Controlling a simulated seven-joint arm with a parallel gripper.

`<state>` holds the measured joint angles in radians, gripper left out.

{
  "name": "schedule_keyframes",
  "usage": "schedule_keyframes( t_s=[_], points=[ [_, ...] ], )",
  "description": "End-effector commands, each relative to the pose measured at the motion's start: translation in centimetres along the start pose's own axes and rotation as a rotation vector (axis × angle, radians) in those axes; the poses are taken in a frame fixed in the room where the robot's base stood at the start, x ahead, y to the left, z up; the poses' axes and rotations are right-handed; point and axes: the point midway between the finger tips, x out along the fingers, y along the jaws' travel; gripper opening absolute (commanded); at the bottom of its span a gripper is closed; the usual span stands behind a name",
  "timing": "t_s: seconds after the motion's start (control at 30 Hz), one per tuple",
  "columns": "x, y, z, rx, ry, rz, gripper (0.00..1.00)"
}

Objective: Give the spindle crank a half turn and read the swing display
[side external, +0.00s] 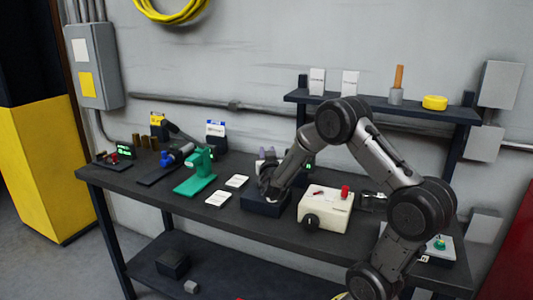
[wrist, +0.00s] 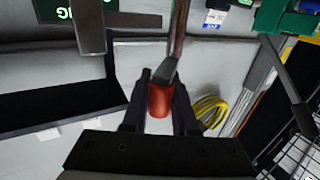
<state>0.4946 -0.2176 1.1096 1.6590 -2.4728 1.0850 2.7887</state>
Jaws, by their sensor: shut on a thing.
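In the wrist view my gripper (wrist: 161,98) is shut on a red knob (wrist: 160,103). The knob sits at the end of a grey crank arm (wrist: 168,70), which joins a brownish rod at the top of the picture. A dark display (wrist: 72,12) with green lettering shows at the top left; it is cut off and only "NG" can be read, with no figure visible. In the side external view my gripper (side external: 268,183) is low over a dark block (side external: 264,205) on the bench. There the crank and knob are hidden by my gripper. A small green-lit display (side external: 309,166) shows just behind my arm.
A cream box (side external: 324,210) with a black dial and red knob stands close on the right. A dark shelf (side external: 385,111) hangs behind my arm.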

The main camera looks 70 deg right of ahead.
Motion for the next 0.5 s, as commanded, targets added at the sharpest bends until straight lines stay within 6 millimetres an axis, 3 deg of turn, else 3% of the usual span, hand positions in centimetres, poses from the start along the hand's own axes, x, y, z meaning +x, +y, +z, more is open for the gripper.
schedule_keyframes(
  t_s=[0.5],
  points=[
    [0.19,0.24,-0.01,0.001,0.001,-0.116,0.0]
  ],
)
